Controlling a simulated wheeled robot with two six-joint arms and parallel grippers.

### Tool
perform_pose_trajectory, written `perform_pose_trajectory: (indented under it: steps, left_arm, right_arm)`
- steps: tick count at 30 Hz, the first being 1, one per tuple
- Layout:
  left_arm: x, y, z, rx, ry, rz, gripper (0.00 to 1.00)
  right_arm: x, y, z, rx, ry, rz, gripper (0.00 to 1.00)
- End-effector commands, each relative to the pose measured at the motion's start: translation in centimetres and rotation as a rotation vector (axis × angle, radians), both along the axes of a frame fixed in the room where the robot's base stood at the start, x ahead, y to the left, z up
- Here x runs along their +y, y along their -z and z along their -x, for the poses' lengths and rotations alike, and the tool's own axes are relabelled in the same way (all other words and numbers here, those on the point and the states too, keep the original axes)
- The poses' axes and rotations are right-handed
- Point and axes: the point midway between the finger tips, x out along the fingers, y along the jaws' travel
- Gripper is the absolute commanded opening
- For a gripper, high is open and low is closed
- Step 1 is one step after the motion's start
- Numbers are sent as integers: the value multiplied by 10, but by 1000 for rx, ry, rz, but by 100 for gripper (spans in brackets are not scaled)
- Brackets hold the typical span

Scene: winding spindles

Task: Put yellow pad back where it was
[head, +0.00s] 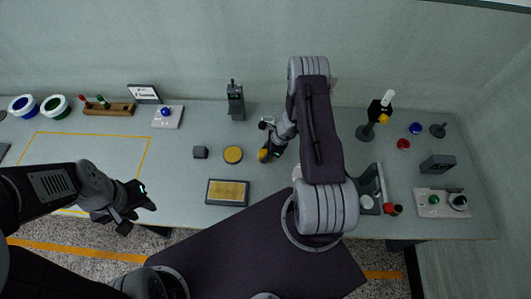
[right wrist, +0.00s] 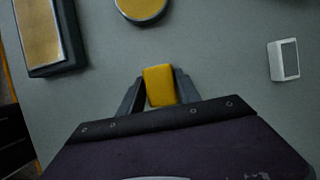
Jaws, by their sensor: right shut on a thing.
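A small yellow pad (right wrist: 160,86) is held between the two fingers of my right gripper (right wrist: 160,92) in the right wrist view. In the head view the yellow pad (head: 263,155) shows at the tip of my right gripper (head: 268,152), over the middle of the table. Whether it touches the table is unclear. A round yellow disc with a dark rim (head: 233,155) lies just left of it. A dark rectangular tray with a yellow surface (head: 228,192) lies nearer the front edge. My left gripper (head: 138,217) looks open and empty near the table's front left.
A dark handheld device (head: 236,101) stands behind. A white-framed block (right wrist: 284,60) lies right of my right gripper. A yellow outline (head: 148,155) marks free room at left. My right arm hides part of the table.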

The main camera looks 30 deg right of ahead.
Motion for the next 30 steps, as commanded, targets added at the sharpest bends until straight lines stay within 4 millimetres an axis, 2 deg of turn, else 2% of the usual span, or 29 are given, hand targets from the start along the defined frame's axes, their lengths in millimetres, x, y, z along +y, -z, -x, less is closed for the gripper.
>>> perform_pose_trajectory:
  steps: [5,6,7,8,16,19,20,23,30]
  left_arm:
    - [0,6,0,0,0,0,36]
    - [0,4,0,0,0,0,36]
    - [0,4,0,0,0,0,36]
    - [0,4,0,0,0,0,36]
    - [0,3,0,0,0,0,36]
    - [0,-4,0,0,0,0,36]
    - [0,0,0,0,0,0,36]
    - [0,2,0,0,0,0,36]
    - [0,-2,0,0,0,0,36]
  right_arm:
    - [0,5,0,0,0,0,2]
    - [0,3,0,0,0,0,51]
    - [0,3,0,0,0,0,59]
    - [0,3,0,0,0,0,62]
    - [0,2,0,0,0,0,62]
    - [0,-4,0,0,0,0,62]
    - [-2,-5,0,-2,1,1,62]
    - [-8,-22,3,-3,1,2,62]
    - [-28,-79,15,-4,2,2,62]
